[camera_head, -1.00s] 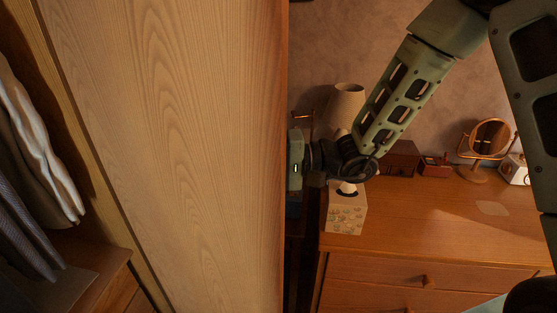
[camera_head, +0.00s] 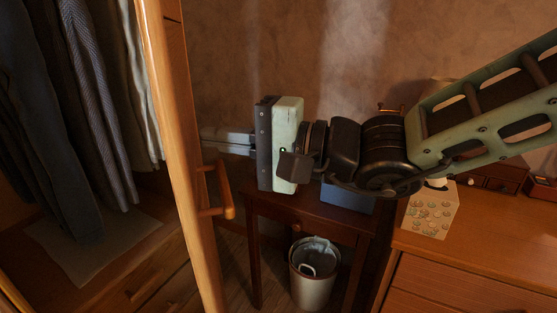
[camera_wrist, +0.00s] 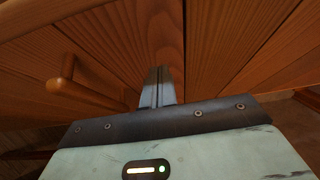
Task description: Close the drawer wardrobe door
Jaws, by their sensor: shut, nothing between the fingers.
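The wooden wardrobe door (camera_head: 182,165) stands open and shows nearly edge-on in the head view. Its bar handle (camera_head: 228,196) sticks out to the right. In the wrist view the handle (camera_wrist: 70,84) is left of the fingers and the door's slatted face (camera_wrist: 122,45) lies ahead. My gripper (camera_head: 203,138) points left at the door's outer face, above the handle. Its fingers (camera_wrist: 160,75) are shut together and empty. I cannot tell if the tips touch the door. The open wardrobe (camera_head: 150,235) is left of the door.
Clothes (camera_head: 95,110) hang inside the wardrobe above its drawers. A small dark table (camera_head: 290,212) stands below my gripper, with a bin (camera_head: 313,285) under it. A dresser (camera_head: 480,260) with a tissue box (camera_head: 430,212) stands right.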

